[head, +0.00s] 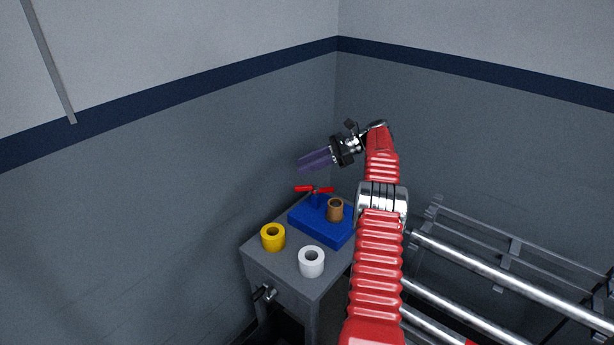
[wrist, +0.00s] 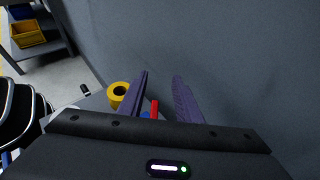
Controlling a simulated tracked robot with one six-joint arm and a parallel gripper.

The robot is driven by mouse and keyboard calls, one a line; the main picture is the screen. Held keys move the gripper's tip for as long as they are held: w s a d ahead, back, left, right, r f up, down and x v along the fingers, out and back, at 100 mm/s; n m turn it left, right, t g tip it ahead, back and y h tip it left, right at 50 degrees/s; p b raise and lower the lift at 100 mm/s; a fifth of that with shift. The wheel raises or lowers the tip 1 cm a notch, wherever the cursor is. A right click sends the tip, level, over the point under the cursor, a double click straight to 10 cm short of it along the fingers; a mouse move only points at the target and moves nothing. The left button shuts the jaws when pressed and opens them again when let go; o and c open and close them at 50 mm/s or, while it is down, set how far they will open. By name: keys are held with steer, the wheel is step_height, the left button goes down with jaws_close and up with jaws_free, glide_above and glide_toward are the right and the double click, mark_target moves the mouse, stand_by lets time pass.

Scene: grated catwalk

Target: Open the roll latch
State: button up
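A blue block (head: 309,227) lies on a grey stand and holds a brown roll (head: 335,209). A red bar-shaped handle (head: 314,189), which looks like the latch, sits on a blue post at the block's back left. My gripper (head: 302,163) is in the air above the handle, apart from it, with its purple fingers pointing left. In the wrist view my gripper (wrist: 162,76) has a clear gap between its fingers and holds nothing. Part of the red handle (wrist: 154,108) shows there beside the left finger; the rest is hidden.
A yellow roll (head: 273,237) and a white roll (head: 311,262) stand on the front of the grey stand (head: 284,274). Walls (head: 200,180) rise close behind and left. Metal rails (head: 510,280) are at the right. The wrist view shows a shelf with a yellow bin (wrist: 28,33).

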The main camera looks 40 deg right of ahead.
steer(key=shift+r, duration=0.75)
steer(key=shift+c, duration=0.5)
